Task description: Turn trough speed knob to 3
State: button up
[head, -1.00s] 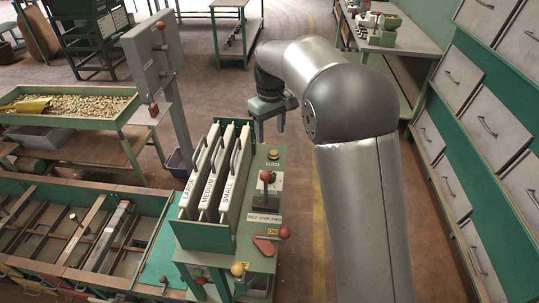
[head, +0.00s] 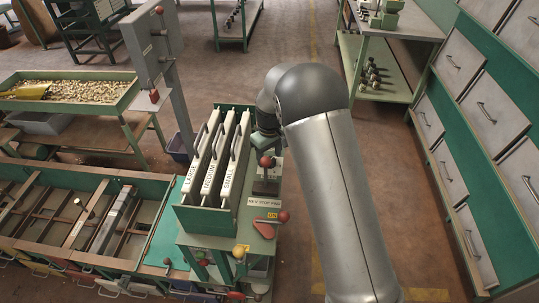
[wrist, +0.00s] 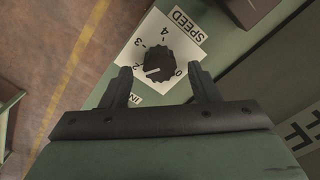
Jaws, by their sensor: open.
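The speed knob (wrist: 160,64) is black and ribbed, on a white dial plate marked SPEED with 0, 2, 3 and 4 legible. A short light mark shows on the knob's lower left part, but I cannot tell surely which number it points at. My gripper (wrist: 160,74) is open, one finger on each side of the knob in the wrist view, with nothing between them that I can see being touched. In the head view my gripper (head: 266,146) is over the far end of the green console, partly hidden by my arm and the sieve plates. The knob is hidden there.
Sieve plates marked LARGE, MEDIUM and SMALL (head: 212,160) stand upright just left of my gripper. A red-balled lever (head: 266,161) rises close in front of it. A red handle (head: 266,228) lies at the near end. Floor is free right of the console.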

jog(key=shift+f, duration=0.5)
jog(key=c, duration=1)
jog(key=shift+o, duration=0.2)
